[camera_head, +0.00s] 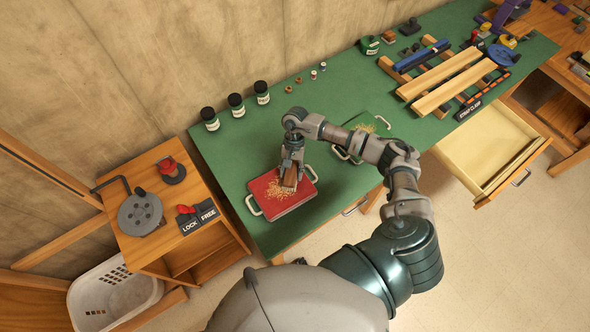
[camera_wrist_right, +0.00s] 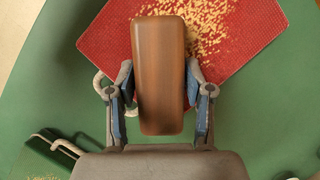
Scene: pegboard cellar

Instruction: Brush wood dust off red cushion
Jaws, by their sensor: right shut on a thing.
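The red cushion (camera_head: 283,197) lies flat on the green workbench, with a pale handle at each side in the head view. Yellowish wood dust (camera_head: 275,188) is scattered on it; in the wrist view the dust (camera_wrist_right: 212,25) lies just right of the brush. My right gripper (camera_head: 291,172) is shut on a brown brush (camera_wrist_right: 160,75), one finger on each side of its wooden block. The brush is over the cushion; its bristles are hidden, so I cannot tell whether they touch. My left gripper is not in view.
A green pad (camera_head: 370,123) with dust and handles lies right of the cushion, partly behind my arm. Several dark jars (camera_head: 236,105) stand along the back edge. Wooden slats (camera_head: 448,80) lie at the right. An open drawer (camera_head: 487,150) juts out in front.

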